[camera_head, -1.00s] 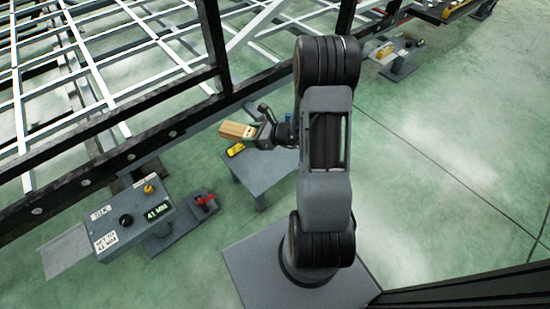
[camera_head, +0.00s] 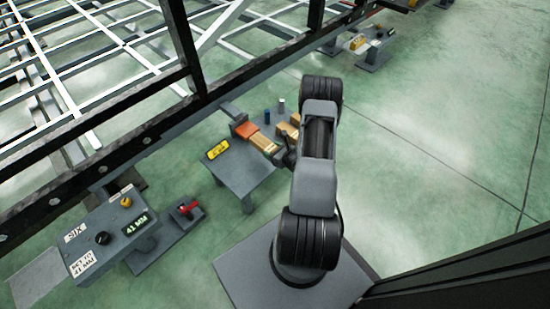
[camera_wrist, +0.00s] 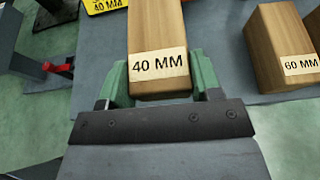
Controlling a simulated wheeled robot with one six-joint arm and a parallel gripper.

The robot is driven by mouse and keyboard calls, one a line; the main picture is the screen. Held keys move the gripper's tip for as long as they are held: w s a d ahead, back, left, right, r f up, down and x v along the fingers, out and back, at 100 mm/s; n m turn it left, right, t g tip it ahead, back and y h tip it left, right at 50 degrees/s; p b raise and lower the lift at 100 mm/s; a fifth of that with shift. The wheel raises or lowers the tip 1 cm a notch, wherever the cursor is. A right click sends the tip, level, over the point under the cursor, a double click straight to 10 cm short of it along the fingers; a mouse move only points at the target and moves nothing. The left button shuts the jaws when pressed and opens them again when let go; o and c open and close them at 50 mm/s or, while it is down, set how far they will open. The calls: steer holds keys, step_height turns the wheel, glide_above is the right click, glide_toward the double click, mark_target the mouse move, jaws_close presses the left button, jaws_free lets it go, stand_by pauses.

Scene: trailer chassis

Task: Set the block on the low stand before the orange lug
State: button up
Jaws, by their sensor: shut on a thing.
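A wooden block labelled 40 MM (camera_wrist: 158,40) is held between the green fingers of my gripper (camera_wrist: 160,78), which is shut on it. In the head view the block (camera_head: 264,144) points toward the orange lug (camera_head: 247,130) and seems close to it; I cannot tell whether they touch. My gripper (camera_head: 281,152) is partly hidden by my arm. A grey bracket (camera_head: 233,113) reaches from the chassis to the lug. The low stand cannot be made out under the block.
A grey table (camera_head: 240,172) carries a yellow 40 MM sign (camera_head: 217,150). Other wooden blocks (camera_head: 286,128) are near my arm; one reads 60 MM (camera_wrist: 278,48). Blue (camera_head: 267,116) and silver (camera_head: 281,105) cylinders stand behind. The chassis rail (camera_head: 150,145) runs behind.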

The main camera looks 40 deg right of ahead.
steer(key=d+f, duration=0.1)
steer(key=w+d+f+b, duration=0.1)
steer(key=f, duration=0.1)
steer(key=w+d+f+b, duration=0.1)
steer(key=f, duration=0.1)
steer(key=shift+w+f, duration=0.1)
steer(key=shift+w, duration=0.1)
steer(key=shift+w+d+f+b, duration=0.15)
steer(key=shift+f+b, duration=0.95)
steer(key=shift+f, duration=0.55)
steer(key=shift+f, duration=0.2)
steer(key=o, duration=1)
steer(key=shift+r, duration=0.1)
